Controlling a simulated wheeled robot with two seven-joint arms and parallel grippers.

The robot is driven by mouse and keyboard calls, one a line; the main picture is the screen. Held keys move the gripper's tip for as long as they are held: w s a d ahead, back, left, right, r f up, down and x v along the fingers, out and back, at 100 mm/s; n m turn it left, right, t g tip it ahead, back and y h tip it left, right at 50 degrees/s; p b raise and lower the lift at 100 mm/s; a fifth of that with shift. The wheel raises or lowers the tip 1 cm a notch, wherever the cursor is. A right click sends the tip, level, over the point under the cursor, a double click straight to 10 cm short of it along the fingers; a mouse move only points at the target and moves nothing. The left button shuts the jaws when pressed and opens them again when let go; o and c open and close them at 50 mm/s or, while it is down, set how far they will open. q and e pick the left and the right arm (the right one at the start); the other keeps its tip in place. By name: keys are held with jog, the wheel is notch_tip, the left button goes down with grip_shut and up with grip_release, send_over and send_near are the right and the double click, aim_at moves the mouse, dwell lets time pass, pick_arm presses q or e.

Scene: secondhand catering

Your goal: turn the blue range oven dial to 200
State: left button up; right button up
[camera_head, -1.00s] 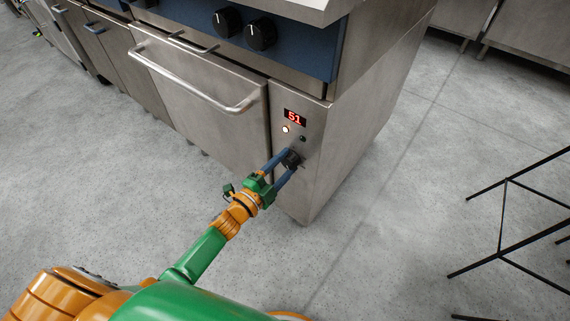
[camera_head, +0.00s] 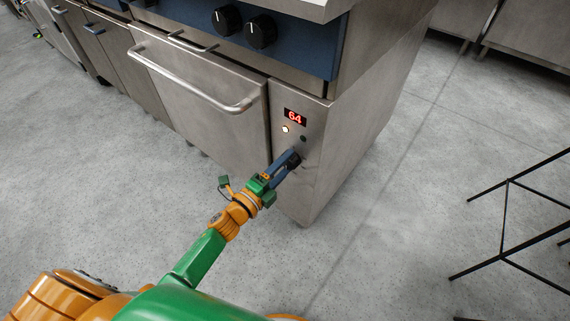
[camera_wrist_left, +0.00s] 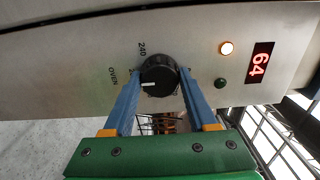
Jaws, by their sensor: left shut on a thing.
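The blue-fronted range (camera_head: 300,45) stands ahead with its steel oven door. The oven dial is a black round knob (camera_wrist_left: 160,75) with a white pointer mark, low on the right panel. My left gripper (camera_head: 290,158) is shut on the dial, with one blue finger on each side of it in the left wrist view (camera_wrist_left: 155,82). The labels "240" and "OVEN" show beside the dial. The red display (camera_head: 295,117) reads 64, also in the left wrist view (camera_wrist_left: 259,62). A lit lamp (camera_wrist_left: 226,48) and a dark green one (camera_wrist_left: 220,83) sit between. My right gripper is not in view.
The oven door handle (camera_head: 190,85) juts out left of the dial. Black hob knobs (camera_head: 261,32) are above. A black metal frame (camera_head: 505,215) stands on the floor at the right. The grey floor between is clear.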

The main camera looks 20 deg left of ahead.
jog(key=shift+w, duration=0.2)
pick_arm(q)
jog(key=o, duration=1.4)
jog(key=shift+c, duration=0.2)
jog(key=shift+s+a, duration=0.1)
jog(key=shift+s, duration=0.25)
jog(key=p+v, duration=0.1)
jog(key=v, duration=0.5)
jog(key=shift+s, duration=0.2)
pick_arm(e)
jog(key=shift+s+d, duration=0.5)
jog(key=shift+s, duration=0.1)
